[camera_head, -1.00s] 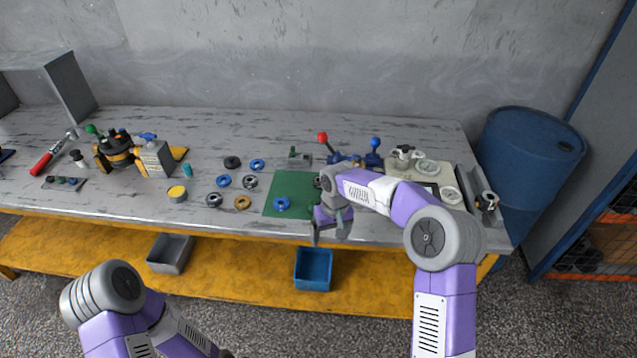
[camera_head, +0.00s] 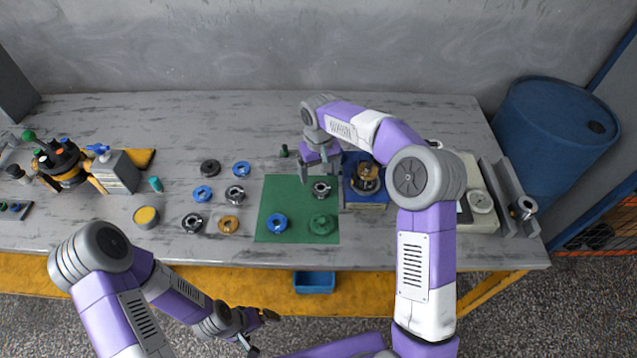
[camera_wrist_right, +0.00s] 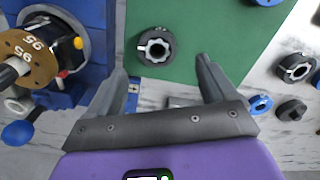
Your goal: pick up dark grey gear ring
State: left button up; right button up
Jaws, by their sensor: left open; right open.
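A dark grey gear ring (camera_head: 321,190) lies flat at the back right of the green mat. In the right wrist view the ring (camera_wrist_right: 155,46) shows whole, with a toothed hole, beyond the fingertips and nearer the left finger. My right gripper (camera_head: 320,177) is open above the ring, with nothing between its fingers (camera_wrist_right: 162,72). Similar dark grey rings lie left of the mat, one at the back (camera_head: 235,193) and one in front (camera_head: 192,222). My left gripper (camera_head: 252,328) is open and empty, low in front of the table.
A blue ring (camera_head: 277,222) and a green ring (camera_head: 323,223) lie on the mat (camera_head: 263,238). A blue fixture (camera_head: 366,198) with a brass disc (camera_wrist_right: 28,52) stands close to the mat's right side. More blue, black and brass rings lie to the left.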

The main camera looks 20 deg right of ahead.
aim_at(321, 184)
jog(key=shift+s+d+f+b, duration=0.1)
jog(key=shift+f+b, duration=0.1)
jog(key=shift+f, duration=0.25)
jog(key=shift+s+f+b, duration=0.1)
jog(key=shift+f+b, duration=0.05)
jog(key=shift+f, duration=0.3)
notch_tip(321, 184, down, 4)
jog(key=shift+f+b, duration=0.1)
jog(key=shift+b, duration=0.7)
jog(key=shift+d, duration=0.1)
jog(key=c, duration=1.4)
